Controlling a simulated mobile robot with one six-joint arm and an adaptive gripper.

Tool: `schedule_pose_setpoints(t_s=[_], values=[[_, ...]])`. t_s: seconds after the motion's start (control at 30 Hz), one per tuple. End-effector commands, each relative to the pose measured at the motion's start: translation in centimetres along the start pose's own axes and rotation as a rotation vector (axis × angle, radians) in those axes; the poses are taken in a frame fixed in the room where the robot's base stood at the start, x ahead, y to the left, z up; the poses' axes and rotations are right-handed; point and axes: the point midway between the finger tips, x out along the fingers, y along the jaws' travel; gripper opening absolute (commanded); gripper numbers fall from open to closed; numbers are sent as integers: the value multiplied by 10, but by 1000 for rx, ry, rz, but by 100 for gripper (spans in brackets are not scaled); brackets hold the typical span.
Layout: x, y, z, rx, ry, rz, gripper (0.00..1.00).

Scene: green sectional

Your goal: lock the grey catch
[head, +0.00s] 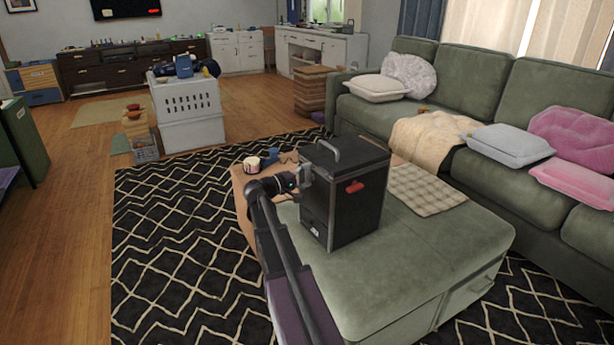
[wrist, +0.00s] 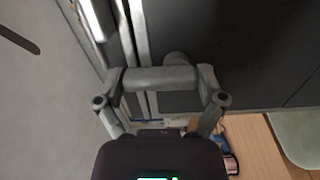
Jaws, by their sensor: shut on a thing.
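My gripper (head: 299,181) is at the box's upper left side, below the lid edge. In the wrist view my gripper (wrist: 160,78) has its fingers closed around the grey catch, against the dark box wall (wrist: 235,45). A rounded grey end (wrist: 177,58) shows just beyond the fingers. The catch is mostly hidden by my gripper, so its exact position is unclear.
The green ottoman (head: 430,240) has free room right of the box, with a checked cloth (head: 425,190) behind. The green sofa (head: 470,90) is behind.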

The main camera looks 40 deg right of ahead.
Motion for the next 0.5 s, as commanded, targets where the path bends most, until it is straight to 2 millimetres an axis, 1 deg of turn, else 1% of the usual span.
schedule_pose_setpoints(t_s=[0.17,0.2,0.23,0.5], values=[[1,0,0,3,-2,-1,41],[1,0,0,2,-2,-1,97],[1,0,0,2,-2,-1,100],[0,0,0,0,-1,0,100]])
